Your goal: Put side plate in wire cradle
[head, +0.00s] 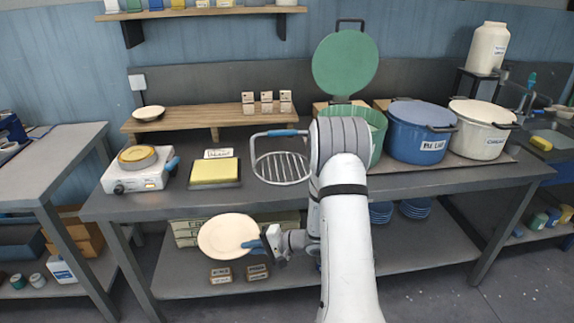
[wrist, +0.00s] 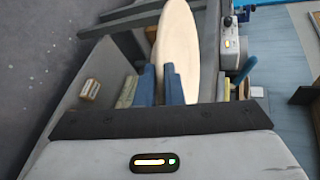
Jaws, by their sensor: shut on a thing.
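A cream side plate (head: 226,236) is held by its right edge in my gripper (head: 257,244), in front of the table's lower shelf and below the tabletop edge. In the wrist view the plate (wrist: 177,48) stands edge-on between the two blue fingers of my gripper (wrist: 160,84), which are shut on it. The wire cradle (head: 282,166) is on the tabletop, left of my arm, with a round wire base and a tall wire handle with a blue grip. The plate is below and to the left of the cradle, apart from it. I see no plate in the cradle.
Left of the cradle are a yellow sponge tray (head: 215,172) and a white hot plate (head: 140,172). A green pot (head: 378,135), a blue pot (head: 420,130) and a cream pot (head: 482,128) stand to the right. A small wooden riser (head: 205,117) is behind.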

